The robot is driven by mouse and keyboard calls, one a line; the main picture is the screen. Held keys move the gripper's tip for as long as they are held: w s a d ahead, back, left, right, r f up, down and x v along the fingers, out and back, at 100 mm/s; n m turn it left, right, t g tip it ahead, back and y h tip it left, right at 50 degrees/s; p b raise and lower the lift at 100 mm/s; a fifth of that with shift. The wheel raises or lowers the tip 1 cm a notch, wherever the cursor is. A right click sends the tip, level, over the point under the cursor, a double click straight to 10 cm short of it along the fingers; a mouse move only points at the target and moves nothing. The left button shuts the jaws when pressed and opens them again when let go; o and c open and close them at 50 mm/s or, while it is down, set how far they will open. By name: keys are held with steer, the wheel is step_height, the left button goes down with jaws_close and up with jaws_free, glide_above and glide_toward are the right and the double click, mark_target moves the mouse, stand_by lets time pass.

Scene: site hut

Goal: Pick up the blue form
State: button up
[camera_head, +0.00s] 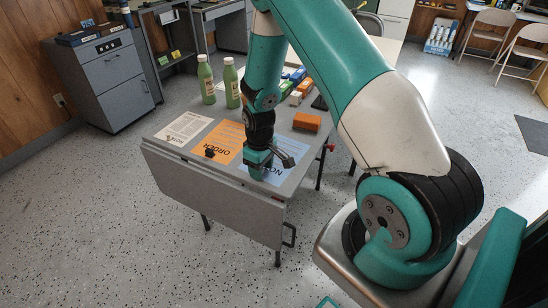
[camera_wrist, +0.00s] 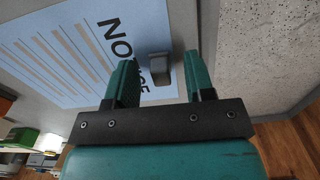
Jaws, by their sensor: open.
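The blue form (camera_head: 275,174) is a light blue printed sheet lying flat near the front right corner of the grey table. In the wrist view the blue form (camera_wrist: 75,48) shows dark heading letters, partly hidden by a finger. A small grey block-like piece (camera_wrist: 160,66) sits at the sheet's edge, between the fingers in the picture. My gripper (camera_head: 259,169) is low over the form by the table's front edge. In the wrist view my gripper (camera_wrist: 158,80) is open, its green fingers on either side of the grey piece. I cannot tell whether they touch the sheet.
An orange order sheet (camera_head: 224,137) with a small black object (camera_head: 210,152) and a white sheet (camera_head: 184,128) lie to the left. Two green bottles (camera_head: 206,80) (camera_head: 231,84) stand behind. An orange box (camera_head: 307,121) is at the right. Beyond the table edge is speckled floor (camera_wrist: 262,50).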

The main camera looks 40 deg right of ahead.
steer(key=shift+f, duration=0.25)
jaws_close()
steer(key=shift+r, duration=0.1)
